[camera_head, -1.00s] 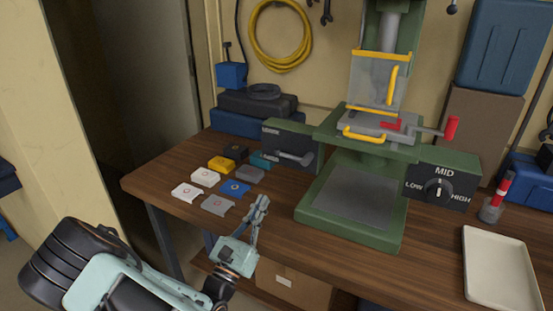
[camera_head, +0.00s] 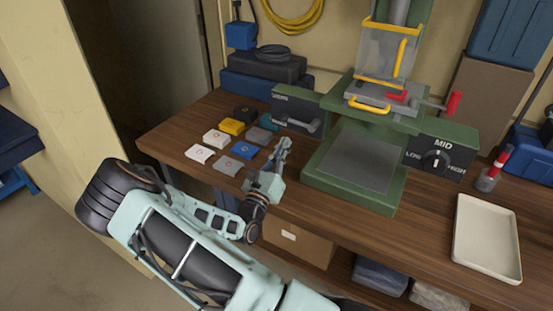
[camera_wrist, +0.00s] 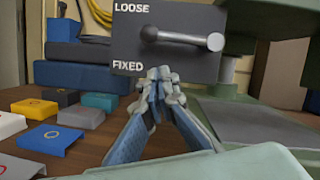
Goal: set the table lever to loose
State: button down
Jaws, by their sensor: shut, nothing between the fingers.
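The table lever (camera_head: 300,122) is a grey handle on a dark panel on the left side of the green press. In the wrist view the lever (camera_wrist: 182,38) runs from a pivot at left to a rounded knob at right, nearly level and dipping slightly rightward. The panel (camera_wrist: 125,43) reads LOOSE at top left and FIXED at lower left. My gripper (camera_head: 284,146) is over the table's front left part, in front of the panel. Its fingertips (camera_wrist: 161,76) are shut and empty, showing below the lever and apart from it.
The green press (camera_head: 350,201) stands right of my gripper, with a MID dial (camera_head: 436,160) at its right. A pale tray (camera_head: 486,268) is at the right.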

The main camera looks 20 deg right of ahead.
aim_at(285, 121)
jog(key=r, duration=0.1)
jog(key=w+r, duration=0.1)
jog(key=r, duration=0.1)
jog(key=shift+w+d+r, duration=0.1)
jog(key=shift+w+d, duration=0.1)
jog(key=shift+w, duration=0.2)
jog(key=shift+w+a+r+m+g+h+p, duration=0.15)
jog(key=shift+r+m+g+h+p, duration=0.35)
jog(key=shift+m, duration=0.7)
jog(key=shift+r+m, duration=0.5)
jog(key=shift+m, duration=0.2)
jog(key=shift+r+m+g+h+p, duration=0.25)
jog(key=shift+r+m+g+h, duration=0.25)
jog(key=shift+m, duration=0.55)
jog(key=shift+r+m+g+h+p, duration=0.25)
jog(key=shift+r+m, duration=0.3)
jog(key=shift+m, duration=0.5)
jog(key=shift+f, duration=0.1)
